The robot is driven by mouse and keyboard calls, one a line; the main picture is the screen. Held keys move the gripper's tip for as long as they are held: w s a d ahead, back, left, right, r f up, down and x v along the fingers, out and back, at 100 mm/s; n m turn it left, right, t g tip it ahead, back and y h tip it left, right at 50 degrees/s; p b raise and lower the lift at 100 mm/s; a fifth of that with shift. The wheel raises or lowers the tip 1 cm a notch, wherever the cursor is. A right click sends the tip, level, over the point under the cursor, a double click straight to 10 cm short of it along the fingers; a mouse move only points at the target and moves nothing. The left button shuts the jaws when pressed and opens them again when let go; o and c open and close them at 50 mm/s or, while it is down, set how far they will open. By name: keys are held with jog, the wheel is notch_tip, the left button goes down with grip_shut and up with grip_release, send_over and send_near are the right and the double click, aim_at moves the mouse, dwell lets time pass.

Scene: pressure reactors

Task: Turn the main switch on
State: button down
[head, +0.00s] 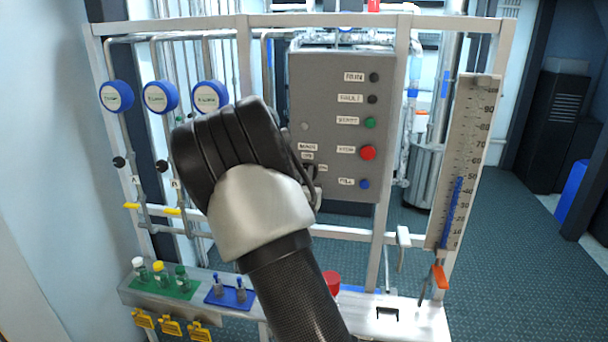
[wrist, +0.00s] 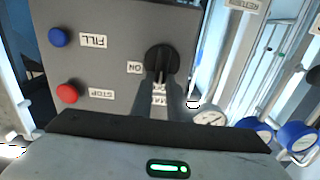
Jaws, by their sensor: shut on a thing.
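The main switch is a black round rotary knob (wrist: 162,58) on the grey control panel (wrist: 115,22), which looks upside down in the wrist view. An ON label (wrist: 134,68) is left of the knob and a MAIN label, partly covered, is below it. The knob's grip appears to point down toward that label, not at ON. My gripper (wrist: 164,82) is at the knob, its fingers shut on the grip. In the head view my gripper (head: 313,184) reaches the panel's lower left, and my wrist hides most of the switch.
The red STOP button (head: 368,152) and blue FILL button (head: 364,184) are close to the right of the switch. Blue gauges (head: 160,97) are on the left. A shelf (head: 410,312) with vials runs below. A level scale (head: 467,150) stands right.

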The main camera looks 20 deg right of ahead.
aim_at(314, 174)
jog(key=shift+f+b, duration=0.2)
jog(key=shift+b, duration=0.15)
jog(key=m+b, duration=0.5)
jog(key=b, duration=0.3)
jog(key=d+f+m+b, duration=0.1)
jog(key=m+b, duration=0.4)
jog(key=b, duration=0.3)
jog(key=s+m+b, duration=0.1)
jog(key=m+b, duration=0.4)
jog(key=b, duration=0.3)
jog(key=shift+s+d+f, duration=0.1)
jog(key=shift+d+f, duration=0.3)
jog(key=shift+m+b, duration=1.3)
jog(key=shift+b, duration=0.05)
jog(key=c, duration=1.7)
grip_release()
